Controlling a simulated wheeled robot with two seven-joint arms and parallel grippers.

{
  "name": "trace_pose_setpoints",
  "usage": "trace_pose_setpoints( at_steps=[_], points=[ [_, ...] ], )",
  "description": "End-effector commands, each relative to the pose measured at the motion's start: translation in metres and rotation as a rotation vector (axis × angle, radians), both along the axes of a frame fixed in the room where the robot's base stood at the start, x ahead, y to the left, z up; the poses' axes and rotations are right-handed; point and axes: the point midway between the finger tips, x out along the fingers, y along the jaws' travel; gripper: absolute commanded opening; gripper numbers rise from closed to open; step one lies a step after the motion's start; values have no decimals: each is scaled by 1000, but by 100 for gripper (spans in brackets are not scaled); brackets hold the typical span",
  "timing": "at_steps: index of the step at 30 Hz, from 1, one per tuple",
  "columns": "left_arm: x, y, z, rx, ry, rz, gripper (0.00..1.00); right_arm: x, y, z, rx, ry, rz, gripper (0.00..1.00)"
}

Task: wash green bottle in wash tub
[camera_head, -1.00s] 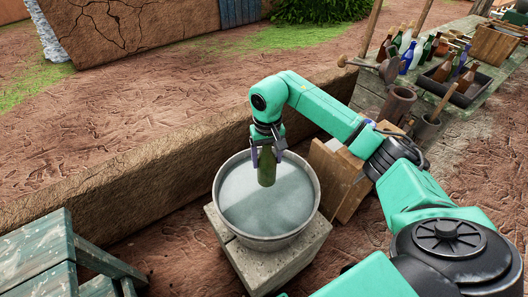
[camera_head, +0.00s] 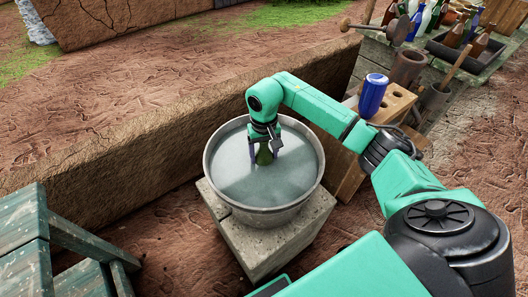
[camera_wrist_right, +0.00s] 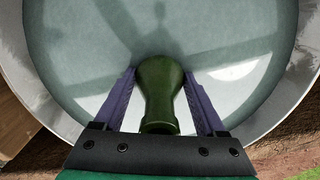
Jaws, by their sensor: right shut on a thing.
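The wash tub (camera_head: 215,190) is a round grey metal tub full of pale water, standing on a stone block. My right gripper (camera_head: 264,152) is shut on the green bottle (camera_head: 264,157) and points down into the tub. Only a small part of the bottle shows above the water in the head view; the rest is hidden under the surface. In the right wrist view the bottle (camera_wrist_right: 160,95) lies between the two purple fingers (camera_wrist_right: 160,105), its narrow end toward the gripper. My left gripper is out of view.
A wooden rack with holes (camera_head: 398,100) stands right of the tub, with a blue bottle (camera_head: 372,95) at it. A table (camera_head: 372,62) with bottles, clay pots and a tray is at upper right. A green wooden bench (camera_head: 35,240) is at lower left. A low mud wall (camera_head: 110,165) runs behind.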

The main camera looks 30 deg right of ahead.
Motion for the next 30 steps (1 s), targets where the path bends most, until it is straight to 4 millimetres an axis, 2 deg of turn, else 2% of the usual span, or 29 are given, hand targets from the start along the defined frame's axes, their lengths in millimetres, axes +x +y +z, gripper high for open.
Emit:
trace_pose_setpoints(
  at_steps=[1, 3, 15, 24, 26, 30],
  points=[
    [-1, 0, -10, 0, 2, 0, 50, 0, 0, -10, 1, -2, -1, 11],
    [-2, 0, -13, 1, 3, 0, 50, 1, 0, -13, 2, -2, -1, 11],
    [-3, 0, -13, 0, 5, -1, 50, 0, 1, -14, 2, -2, 0, 11],
    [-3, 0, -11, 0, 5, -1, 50, -4, 29, -14, 1, -2, 2, 11],
    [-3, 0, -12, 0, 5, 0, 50, -3, 28, -15, 1, -2, 0, 11],
    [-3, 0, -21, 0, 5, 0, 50, -1, 10, -17, -3, -3, -4, 11]
  ],
)
